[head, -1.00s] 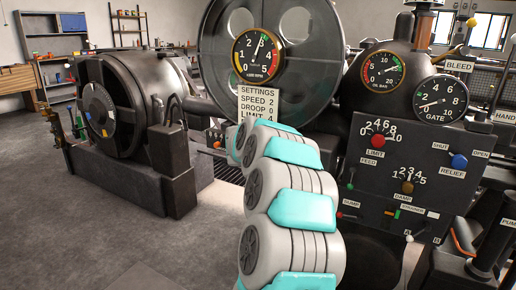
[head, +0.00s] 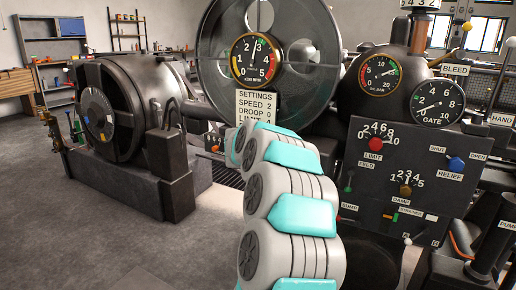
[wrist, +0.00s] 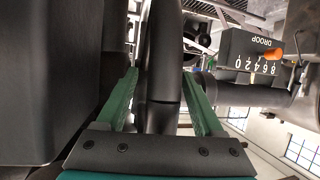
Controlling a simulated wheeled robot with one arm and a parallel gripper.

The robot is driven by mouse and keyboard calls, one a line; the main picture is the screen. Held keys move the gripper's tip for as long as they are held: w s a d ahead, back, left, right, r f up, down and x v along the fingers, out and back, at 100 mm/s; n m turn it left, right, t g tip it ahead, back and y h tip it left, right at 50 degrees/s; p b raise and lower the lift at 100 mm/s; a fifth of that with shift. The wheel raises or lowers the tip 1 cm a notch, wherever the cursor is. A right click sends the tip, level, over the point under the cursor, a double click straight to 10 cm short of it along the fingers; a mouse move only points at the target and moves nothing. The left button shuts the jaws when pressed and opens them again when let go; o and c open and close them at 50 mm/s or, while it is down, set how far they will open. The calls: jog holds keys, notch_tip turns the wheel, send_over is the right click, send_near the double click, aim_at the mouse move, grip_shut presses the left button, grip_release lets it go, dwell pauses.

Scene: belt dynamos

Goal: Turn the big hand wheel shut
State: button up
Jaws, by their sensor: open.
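A big dark wheel (head: 203,66) with a thick round rim stands upright at the centre top of the head view, behind a round gauge. I take it for the big hand wheel. My grey and turquoise arm reaches up toward its lower part and hides my gripper there. In the wrist view, the green fingers of my gripper (wrist: 166,82) are apart, with a dark, slightly curved bar (wrist: 163,55) between them. The bar looks like a wheel rim, but I cannot tell for certain. I cannot tell whether the fingers touch it.
A settings sign (head: 257,105) hangs beside my arm. A control panel (head: 405,170) with knobs and gauges stands close on the right. A dark round machine (head: 125,110) stands at left. A droop dial box (wrist: 262,50) shows in the wrist view. Grey floor (head: 90,235) is clear at left front.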

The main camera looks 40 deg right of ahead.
jog(key=shift+s+a+r, duration=0.2)
jog(key=s+a, duration=0.6)
jog(key=a, duration=0.4)
jog(key=shift+s+a+r+b, duration=0.15)
jog(key=shift+s+a+b, duration=0.15)
jog(key=shift+s, duration=0.1)
jog(key=shift+c, duration=0.2)
